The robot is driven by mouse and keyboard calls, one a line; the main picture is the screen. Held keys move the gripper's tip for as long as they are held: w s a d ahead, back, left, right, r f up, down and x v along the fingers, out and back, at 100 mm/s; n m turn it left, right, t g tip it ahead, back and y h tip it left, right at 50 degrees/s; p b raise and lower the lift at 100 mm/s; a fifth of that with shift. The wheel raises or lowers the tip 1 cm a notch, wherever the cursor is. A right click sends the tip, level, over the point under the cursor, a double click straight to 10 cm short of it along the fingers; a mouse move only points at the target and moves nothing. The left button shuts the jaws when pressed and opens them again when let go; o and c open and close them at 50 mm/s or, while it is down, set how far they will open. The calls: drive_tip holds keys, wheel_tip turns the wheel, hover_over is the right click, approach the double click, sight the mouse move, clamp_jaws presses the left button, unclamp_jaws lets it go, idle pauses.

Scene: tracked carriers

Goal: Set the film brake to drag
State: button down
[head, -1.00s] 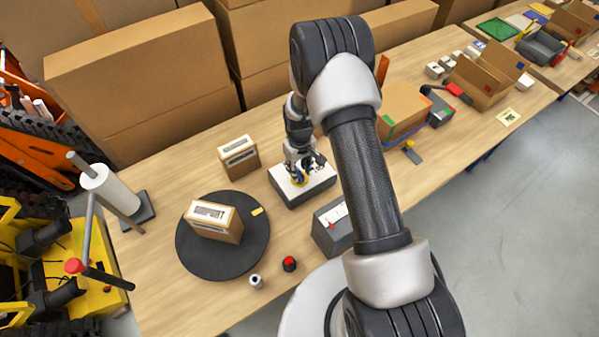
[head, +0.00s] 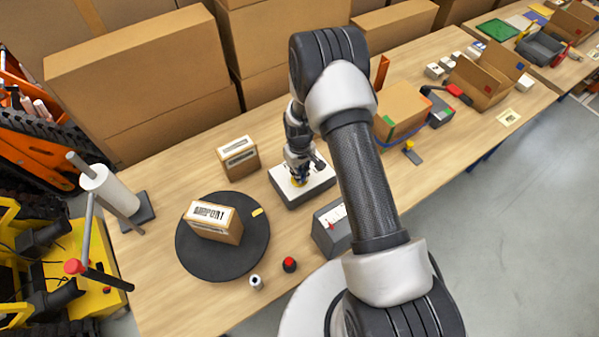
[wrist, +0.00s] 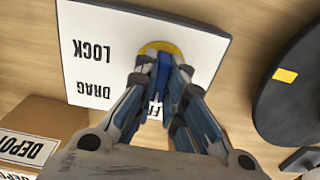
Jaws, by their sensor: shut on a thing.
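The film brake (head: 318,183) is a grey box with a white top panel on the table. In the wrist view its panel (wrist: 112,30) reads LOCK and DRAG on the left, with a word starting with F partly hidden behind my fingers. A yellow disc (wrist: 152,47) sits on the panel, with a blue knob (wrist: 163,70) over it. My gripper (wrist: 165,75) is shut on the blue knob, and it also shows over the panel in the head view (head: 297,178). The fingers hide much of the knob, so I cannot tell its exact setting.
A black turntable (head: 205,262) with a carton (head: 213,222) on it stands left of the brake. Another carton (head: 238,157) stands behind. A grey sloped box (head: 328,228), a red button (head: 289,264) and a film roll (head: 110,190) are nearby. Bare table lies between them.

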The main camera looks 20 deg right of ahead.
drive_tip(key=shift+m, duration=0.3)
drive_tip(key=m+b, duration=0.2)
drive_tip(key=m, duration=0.1)
drive_tip(key=shift+f+b, duration=0.1)
drive_tip(key=shift+b, duration=0.2)
drive_tip(key=shift+m+b, duration=1)
drive_tip(key=shift+m, duration=1.6)
drive_tip(key=c, duration=1.7)
unclamp_jaws()
wheel_tip(320, 180, up, 12)
drive_tip(key=shift+r, duration=0.1)
